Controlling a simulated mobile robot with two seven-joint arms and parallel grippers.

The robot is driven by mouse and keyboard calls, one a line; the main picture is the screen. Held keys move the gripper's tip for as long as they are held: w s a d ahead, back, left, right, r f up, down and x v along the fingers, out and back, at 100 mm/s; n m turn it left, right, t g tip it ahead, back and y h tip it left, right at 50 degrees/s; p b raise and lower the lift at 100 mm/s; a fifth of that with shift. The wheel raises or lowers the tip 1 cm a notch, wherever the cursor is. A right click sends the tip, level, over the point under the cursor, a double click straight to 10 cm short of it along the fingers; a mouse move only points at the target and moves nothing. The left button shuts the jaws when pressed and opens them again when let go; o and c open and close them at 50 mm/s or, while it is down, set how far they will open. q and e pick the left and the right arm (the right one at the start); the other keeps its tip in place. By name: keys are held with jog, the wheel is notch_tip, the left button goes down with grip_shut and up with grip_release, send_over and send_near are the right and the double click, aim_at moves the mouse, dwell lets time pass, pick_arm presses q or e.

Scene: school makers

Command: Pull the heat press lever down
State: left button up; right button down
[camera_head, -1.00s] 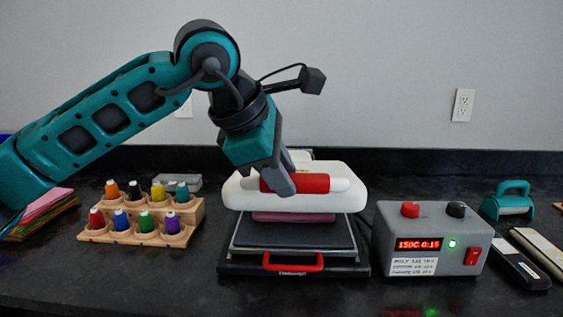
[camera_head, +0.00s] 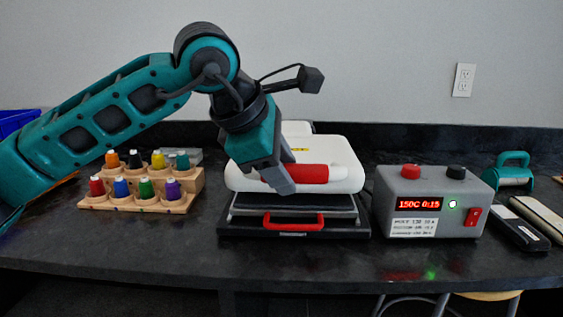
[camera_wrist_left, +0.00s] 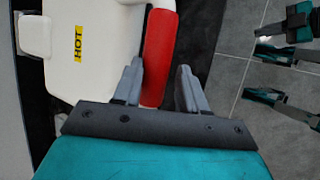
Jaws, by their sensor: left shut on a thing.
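The heat press has a white upper plate (camera_head: 340,158) lying low and nearly level over its dark base (camera_head: 228,228). Its red lever handle (camera_head: 308,173) runs across the front of the white plate. My left gripper (camera_head: 279,180) comes down from above and is shut on the left part of the red handle. In the left wrist view the handle (camera_wrist_left: 158,45) enters between the two fingers (camera_wrist_left: 160,85), and a yellow HOT label (camera_wrist_left: 78,43) shows on the white plate. Whether the plate fully touches the base is hard to tell.
A grey control box (camera_head: 433,203) with a lit display stands right of the press. A wooden rack (camera_head: 190,192) of coloured thread spools stands left. A red front pull (camera_head: 294,222) sits on the base.

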pick_arm(q)
jog(key=o, duration=0.4)
jog(key=shift+s+d+f, duration=0.1)
jog(key=shift+s+f, duration=0.2)
jog(key=shift+f, duration=0.5)
pick_arm(e)
jog(key=shift+d+f, duration=0.2)
jog(key=shift+f, duration=0.05)
pick_arm(q)
jog(key=shift+w, duration=0.1)
jog(key=shift+r, duration=0.15)
jog(key=p+v, duration=0.1)
jog(key=v, duration=0.5)
jog(key=p+v, duration=0.2)
jog(key=v, duration=0.5)
jog(key=shift+w+r, duration=0.2)
pick_arm(e)
jog(key=shift+s+d+r, duration=0.25)
jog(key=shift+d+r, duration=0.15)
jog(key=shift+r, duration=0.2)
